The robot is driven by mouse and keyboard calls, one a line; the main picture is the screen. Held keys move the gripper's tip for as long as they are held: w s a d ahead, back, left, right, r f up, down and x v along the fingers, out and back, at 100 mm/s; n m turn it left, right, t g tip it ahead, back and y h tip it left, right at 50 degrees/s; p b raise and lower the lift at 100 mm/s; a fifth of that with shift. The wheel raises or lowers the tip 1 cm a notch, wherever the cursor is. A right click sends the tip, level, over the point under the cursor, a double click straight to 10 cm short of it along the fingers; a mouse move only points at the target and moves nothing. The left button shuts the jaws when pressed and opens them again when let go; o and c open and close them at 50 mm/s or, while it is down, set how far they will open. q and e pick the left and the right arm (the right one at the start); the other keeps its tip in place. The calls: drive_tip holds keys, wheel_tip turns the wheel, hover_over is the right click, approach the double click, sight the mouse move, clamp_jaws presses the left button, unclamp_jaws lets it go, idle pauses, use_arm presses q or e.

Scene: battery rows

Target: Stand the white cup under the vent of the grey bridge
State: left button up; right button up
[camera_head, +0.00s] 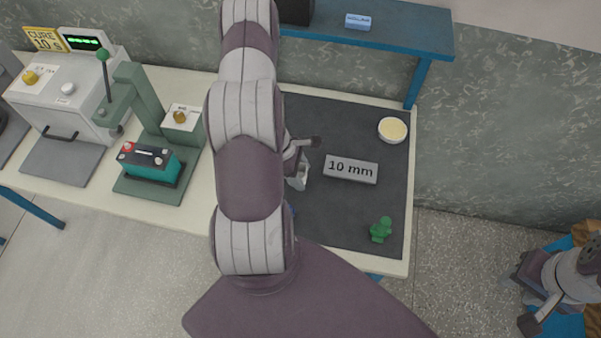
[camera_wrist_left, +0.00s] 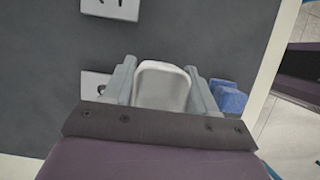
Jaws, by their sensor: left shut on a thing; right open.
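My left gripper (camera_head: 300,162) is shut on the white cup (camera_wrist_left: 162,84), which sits between its two fingers in the left wrist view. In the head view only part of the cup (camera_head: 302,178) shows beside my arm, over the dark mat. A grey block marked "10 mm" (camera_head: 350,170) lies to the right of the cup. In the left wrist view a light grey piece with a dark hole (camera_wrist_left: 94,84) shows just left of the fingers; I cannot tell whether it is the bridge with the vent. My right gripper (camera_head: 522,295) is open and empty at the lower right.
On the dark mat (camera_head: 330,225) are a green figure (camera_head: 381,230) and a cream-filled bowl (camera_head: 393,130). A blue thing (camera_wrist_left: 228,97) is close right of the fingers. A green press (camera_head: 140,105) and a white machine (camera_head: 70,95) stand left.

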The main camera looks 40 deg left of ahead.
use_arm(q)
drive_tip(key=shift+s+d+f, duration=0.1)
drive_tip(key=shift+f, duration=0.5)
drive_tip(key=shift+s+d+f, duration=0.1)
drive_tip(key=shift+f, duration=0.45)
drive_tip(key=shift+w+a+f, duration=0.1)
drive_tip(key=shift+w+a, duration=0.05)
drive_tip(key=shift+f, duration=0.2)
drive_tip(key=o, duration=1)
drive_tip(key=shift+r, duration=0.1)
